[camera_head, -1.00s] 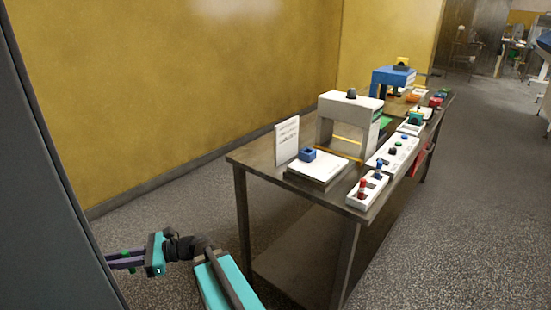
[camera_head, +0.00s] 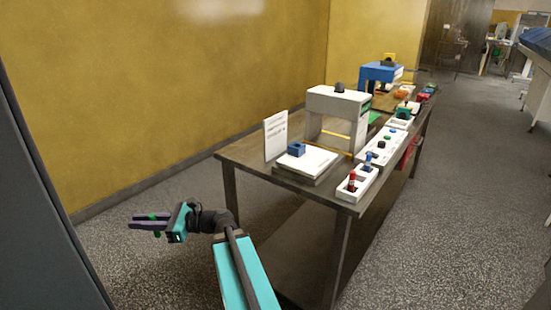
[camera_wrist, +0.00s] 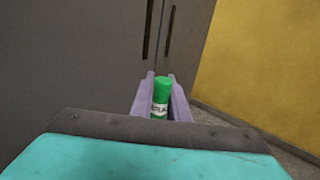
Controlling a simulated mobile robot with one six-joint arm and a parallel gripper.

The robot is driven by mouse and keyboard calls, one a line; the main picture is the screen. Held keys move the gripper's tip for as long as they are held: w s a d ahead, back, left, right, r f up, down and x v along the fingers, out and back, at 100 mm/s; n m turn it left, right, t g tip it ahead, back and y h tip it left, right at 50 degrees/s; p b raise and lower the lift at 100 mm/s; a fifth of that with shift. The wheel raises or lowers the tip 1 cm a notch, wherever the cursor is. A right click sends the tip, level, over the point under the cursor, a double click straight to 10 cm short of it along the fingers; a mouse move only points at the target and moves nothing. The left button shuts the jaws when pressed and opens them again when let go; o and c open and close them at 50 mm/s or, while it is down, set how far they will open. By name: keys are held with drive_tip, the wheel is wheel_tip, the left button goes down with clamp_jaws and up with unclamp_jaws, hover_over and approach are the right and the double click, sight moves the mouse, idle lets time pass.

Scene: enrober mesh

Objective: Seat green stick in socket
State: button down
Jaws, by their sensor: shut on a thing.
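My gripper (camera_head: 150,221) is at the lower left in the head view, its purple fingers pointing left, away from the table. It is shut on the green stick (camera_wrist: 162,92), which stands between the fingers in the wrist view and has a white printed label near its lower part. In the head view only a little of the stick shows between the fingers. A white holder (camera_head: 347,192) on the table's near corner carries a red stick (camera_head: 351,181) and a blue stick (camera_head: 368,161). I cannot tell for sure whether an empty socket shows in it.
The dark table (camera_head: 237,153) stands to the right of my gripper, with floor between. On it are a blue block (camera_head: 296,149) on a white plate, a sign (camera_head: 275,136), a white arch (camera_head: 338,99) and a button panel (camera_head: 382,144). A grey cabinet (camera_wrist: 75,65) faces the wrist camera.

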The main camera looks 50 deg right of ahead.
drive_tip(key=s+d+r+m+t+h+b, duration=0.1)
drive_tip(key=s+d+r+m+h+b, duration=0.15)
drive_tip(key=d, duration=0.65)
drive_tip(key=s+d+r+m+t+h+b, duration=0.1)
drive_tip(key=s+d+r+m+t+h, duration=0.2)
drive_tip(key=d, duration=0.6)
drive_tip(key=s+d+r+m+h+b, duration=0.1)
drive_tip(key=s+d+r+h, duration=0.25)
drive_tip(key=d, duration=0.55)
drive_tip(key=s+d+r+m+g+h+b, duration=0.1)
drive_tip(key=s+d+r+m+h+b, duration=0.1)
drive_tip(key=s+d, duration=0.6)
drive_tip(key=s+d+r+m+g+h+b, duration=0.1)
drive_tip(key=s+d+r+m+h+b, duration=0.1)
drive_tip(key=s+d+r+m+h, duration=0.2)
drive_tip(key=s+d+r+h, duration=0.3)
drive_tip(key=s+d+h, duration=0.1)
drive_tip(key=s, duration=0.4)
drive_tip(key=shift+s+d+r, duration=0.15)
drive_tip(key=shift+s+d, duration=0.05)
drive_tip(key=shift+d, duration=0.05)
drive_tip(key=shift+w+d+r+m, duration=0.1)
drive_tip(key=shift+w+m, duration=0.05)
drive_tip(key=shift+m, duration=0.1)
drive_tip(key=w+d+p, duration=0.1)
drive_tip(key=w+p, duration=0.1)
drive_tip(key=p, duration=0.3)
drive_tip(key=shift+d, duration=0.4)
